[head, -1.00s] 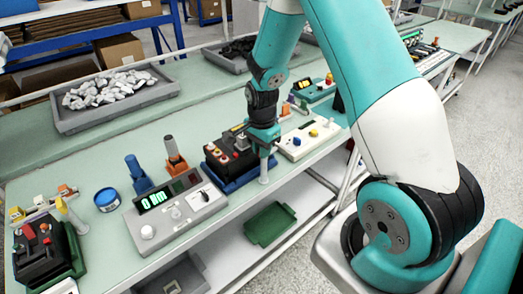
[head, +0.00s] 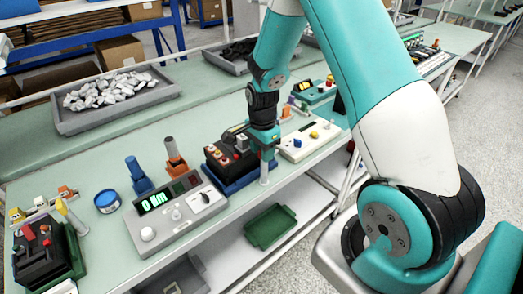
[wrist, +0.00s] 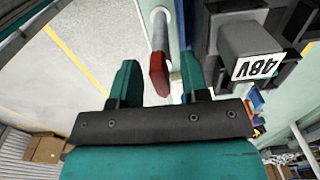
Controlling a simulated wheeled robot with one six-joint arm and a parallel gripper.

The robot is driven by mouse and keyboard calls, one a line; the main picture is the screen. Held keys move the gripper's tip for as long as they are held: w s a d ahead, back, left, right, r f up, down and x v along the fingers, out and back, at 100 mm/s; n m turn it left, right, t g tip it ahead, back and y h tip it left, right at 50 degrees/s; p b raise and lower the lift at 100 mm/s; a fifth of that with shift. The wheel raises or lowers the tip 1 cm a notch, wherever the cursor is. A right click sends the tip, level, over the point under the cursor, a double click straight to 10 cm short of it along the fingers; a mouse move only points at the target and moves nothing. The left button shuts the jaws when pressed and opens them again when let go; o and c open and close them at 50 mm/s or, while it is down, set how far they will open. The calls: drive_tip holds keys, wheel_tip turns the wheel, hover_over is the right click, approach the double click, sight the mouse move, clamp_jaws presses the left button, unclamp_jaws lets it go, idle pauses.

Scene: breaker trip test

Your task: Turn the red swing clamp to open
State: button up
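The red swing clamp (wrist: 158,75) shows in the wrist view as a red end piece on a pale grey rod. It lies between the two green fingers of my gripper (wrist: 158,82), with a visible gap on each side. My gripper is open, and neither finger appears to touch the red piece. In the head view my gripper (head: 267,153) is at the front right corner of a black breaker unit (head: 228,154) in a blue holder (head: 236,180). A pale post (head: 265,174) shows below it there; my gripper hides the red part.
In the wrist view a grey block marked 48V (wrist: 250,45) stands close right of the fingers. A grey meter panel (head: 175,215) is left of the holder, and a white panel (head: 308,140) is right. A green tray (head: 270,227) sits on the lower shelf.

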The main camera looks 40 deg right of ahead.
wheel_tip(320, 180, up, 17)
drive_tip(key=b, duration=0.2)
drive_tip(key=shift+r+b, duration=0.2)
drive_tip(key=shift+b, duration=0.15)
idle(0.4)
drive_tip(key=s+a+r+n+y, duration=0.3)
drive_tip(key=s+a+n+y, duration=0.1)
drive_tip(key=s+a+n, duration=1.8)
drive_tip(key=n, duration=0.3)
drive_tip(key=shift+s+a+r, duration=0.15)
drive_tip(key=shift+s+r, duration=0.05)
